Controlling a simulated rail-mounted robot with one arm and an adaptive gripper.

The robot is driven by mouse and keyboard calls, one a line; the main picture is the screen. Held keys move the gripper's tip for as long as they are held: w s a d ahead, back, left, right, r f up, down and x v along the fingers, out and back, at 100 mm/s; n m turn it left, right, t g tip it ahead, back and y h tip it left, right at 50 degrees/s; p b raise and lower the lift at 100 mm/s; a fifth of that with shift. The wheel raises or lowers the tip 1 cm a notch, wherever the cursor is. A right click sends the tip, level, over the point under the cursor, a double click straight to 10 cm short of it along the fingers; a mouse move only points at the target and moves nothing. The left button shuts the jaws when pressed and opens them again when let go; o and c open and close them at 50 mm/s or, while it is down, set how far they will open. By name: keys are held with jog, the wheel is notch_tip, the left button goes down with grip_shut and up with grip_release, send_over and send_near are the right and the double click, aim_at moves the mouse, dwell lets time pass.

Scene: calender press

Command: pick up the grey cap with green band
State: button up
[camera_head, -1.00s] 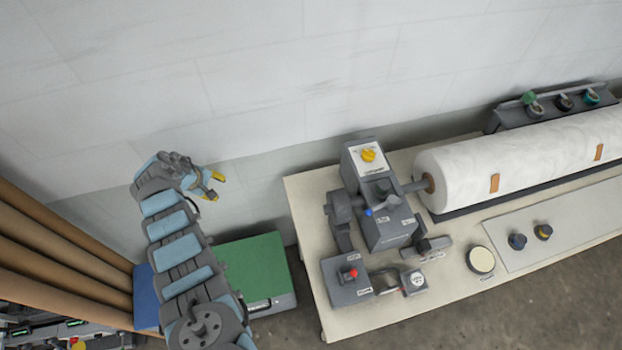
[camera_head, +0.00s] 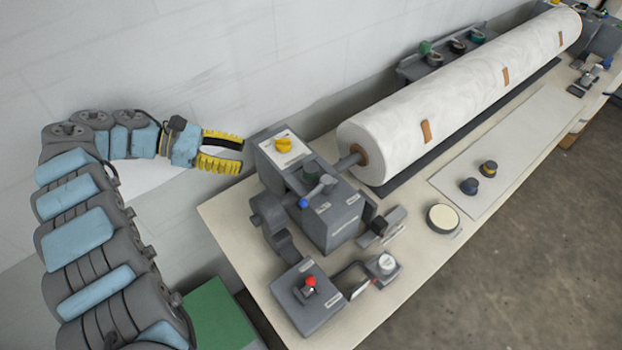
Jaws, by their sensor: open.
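A dark rack (camera_head: 410,70) behind the white roll holds several small round parts. One grey part with teal-green on it (camera_head: 477,35) sits at its right end and looks like the grey cap with green band, but it is too small to be sure. Another part with a bright green top (camera_head: 425,48) sits at the rack's left end. My gripper (camera_head: 240,156) has yellow fingers, open and empty, pointing right. It is left of the grey machine housing (camera_head: 330,205), far from the rack.
The white roll (camera_head: 450,95) lies along the table (camera_head: 235,215), in front of the rack. Two dark caps, one bluish (camera_head: 469,186) and one with a yellow band (camera_head: 488,169), stand on a pale board. A red-knobbed box (camera_head: 308,297) is at the front. The wall runs behind.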

jog(key=p, duration=0.1)
jog(key=d+p, duration=0.1)
jog(key=p, duration=0.1)
jog(key=shift+w+r, duration=0.15)
jog(key=shift+r, duration=0.1)
jog(key=shift+d+p, duration=0.1)
jog(key=shift+p, duration=0.5)
jog(key=p, duration=0.8)
send_near(305, 167)
jog(key=x, duration=0.5)
jog(key=shift+p+x, duration=0.8)
jog(key=shift+x, duration=2.5)
grip_shut()
